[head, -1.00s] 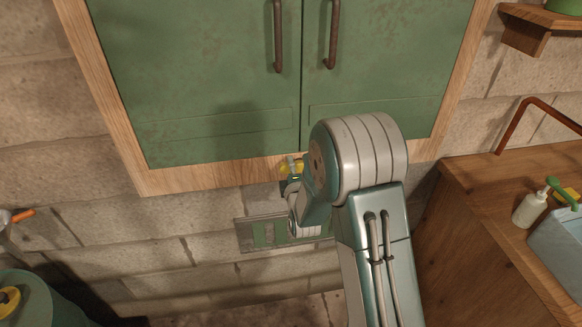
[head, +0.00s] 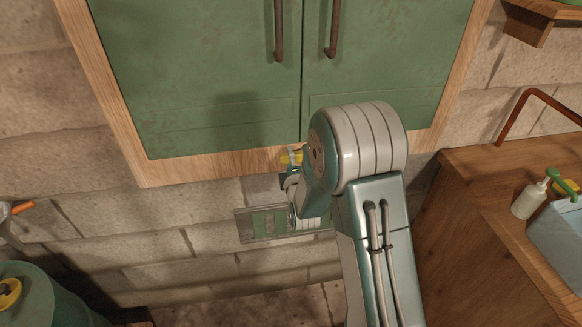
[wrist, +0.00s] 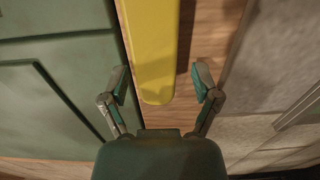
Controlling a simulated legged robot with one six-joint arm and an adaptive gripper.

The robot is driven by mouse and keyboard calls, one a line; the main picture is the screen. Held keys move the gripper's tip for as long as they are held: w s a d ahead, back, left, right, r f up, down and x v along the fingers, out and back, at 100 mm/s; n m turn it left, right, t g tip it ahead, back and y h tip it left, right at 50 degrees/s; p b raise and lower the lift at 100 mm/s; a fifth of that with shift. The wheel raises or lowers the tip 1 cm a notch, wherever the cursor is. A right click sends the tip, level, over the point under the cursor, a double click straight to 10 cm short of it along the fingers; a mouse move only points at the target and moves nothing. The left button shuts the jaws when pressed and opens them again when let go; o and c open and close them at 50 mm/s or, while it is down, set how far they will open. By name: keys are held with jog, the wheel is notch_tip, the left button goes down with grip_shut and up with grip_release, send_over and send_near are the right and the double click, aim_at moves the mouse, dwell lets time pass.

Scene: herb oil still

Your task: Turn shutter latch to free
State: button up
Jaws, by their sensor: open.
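The shutter latch is a yellow bar (wrist: 156,60) with a rounded end, lying over the wooden frame in the wrist view. My gripper (wrist: 161,80) is open there, with one finger on each side of the bar's rounded end. I cannot tell whether either finger touches it. In the head view a bit of the yellow latch (head: 291,157) shows at the bottom of the frame, below the line between the doors. My gripper (head: 293,166) is small there and partly hidden by my arm.
The green shutter doors (head: 210,80) have two dark handles and sit in a wooden frame (head: 215,172). Below is a grey and green panel (head: 262,225) on the block wall. A wooden counter (head: 490,220) with a bottle (head: 529,200) stands at right, a green drum (head: 45,300) at lower left.

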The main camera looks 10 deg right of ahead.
jog(key=s, duration=1.1)
jog(key=shift+s+a, duration=0.15)
jog(key=shift+s, duration=0.15)
jog(key=s+d+r+m+g, duration=0.1)
jog(key=s+r+m+g, duration=0.45)
jog(key=r+m, duration=0.35)
jog(key=s+d+r+m+g, duration=0.1)
jog(key=s+r+m+g, duration=0.2)
jog(key=s, duration=0.6)
jog(key=s+d+r+m+g, duration=0.1)
jog(key=s+m+g, duration=0.3)
jog(key=s, duration=0.6)
jog(key=shift+s+d+r+m, duration=0.15)
jog(key=shift+d+r+m, duration=0.1)
jog(key=shift+r+m, duration=0.75)
jog(key=shift+f, duration=0.1)
